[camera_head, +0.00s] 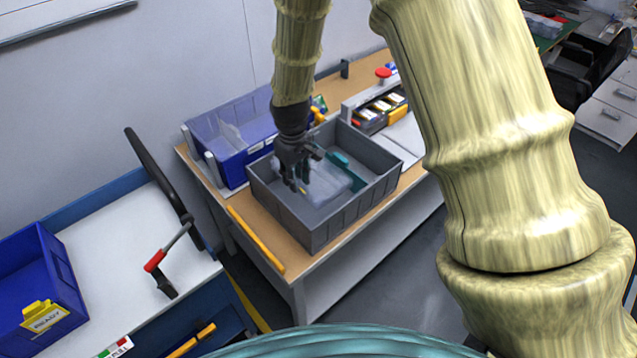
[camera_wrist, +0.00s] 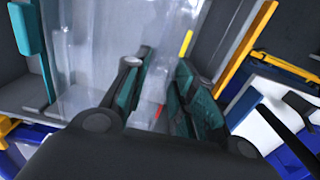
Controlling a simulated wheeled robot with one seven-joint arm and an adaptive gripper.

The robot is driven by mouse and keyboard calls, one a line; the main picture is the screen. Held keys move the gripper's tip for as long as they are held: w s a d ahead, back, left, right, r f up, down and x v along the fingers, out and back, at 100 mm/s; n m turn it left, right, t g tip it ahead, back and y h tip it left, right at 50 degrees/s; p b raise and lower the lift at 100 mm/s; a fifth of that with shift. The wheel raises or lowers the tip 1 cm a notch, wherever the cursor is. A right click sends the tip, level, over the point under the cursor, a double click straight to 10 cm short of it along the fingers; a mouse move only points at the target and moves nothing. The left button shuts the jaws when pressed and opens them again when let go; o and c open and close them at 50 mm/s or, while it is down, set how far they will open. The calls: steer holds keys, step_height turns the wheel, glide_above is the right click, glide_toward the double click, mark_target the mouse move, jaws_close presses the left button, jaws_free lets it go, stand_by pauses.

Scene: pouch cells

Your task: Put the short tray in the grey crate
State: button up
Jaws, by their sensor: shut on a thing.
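The grey crate (camera_head: 312,229) stands on the wooden bench in the middle of the head view. A clear, see-through tray (camera_head: 332,184) is inside the crate's walls; I cannot tell whether it touches the floor. My gripper (camera_head: 297,184) reaches down into the crate at the tray's left side. In the wrist view, my gripper (camera_wrist: 165,62) is shut on the edge of the clear tray (camera_wrist: 95,45), with its teal-padded fingers either side. A teal piece (camera_head: 346,166) lies by the tray's far side, and a teal piece also shows in the wrist view (camera_wrist: 27,32).
A blue bin (camera_head: 236,171) with clear items stands left of the crate. A rack with coloured boxes (camera_head: 381,107) is behind it at right. A yellow strip (camera_head: 256,241) lies along the bench's front left edge. A side table (camera_head: 110,255) holds another blue bin.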

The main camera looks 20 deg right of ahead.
mark_target(298, 209)
steer(key=shift+f+p, duration=1.8)
steer(key=shift+f, duration=3.4)
steer(key=shift+f, duration=0.1)
steer(key=o, duration=1)
steer(key=shift+o, duration=0.2)
steer(key=shift+w, duration=0.1)
steer(key=shift+r+b, duration=2.2)
steer(key=shift+r, duration=3.9)
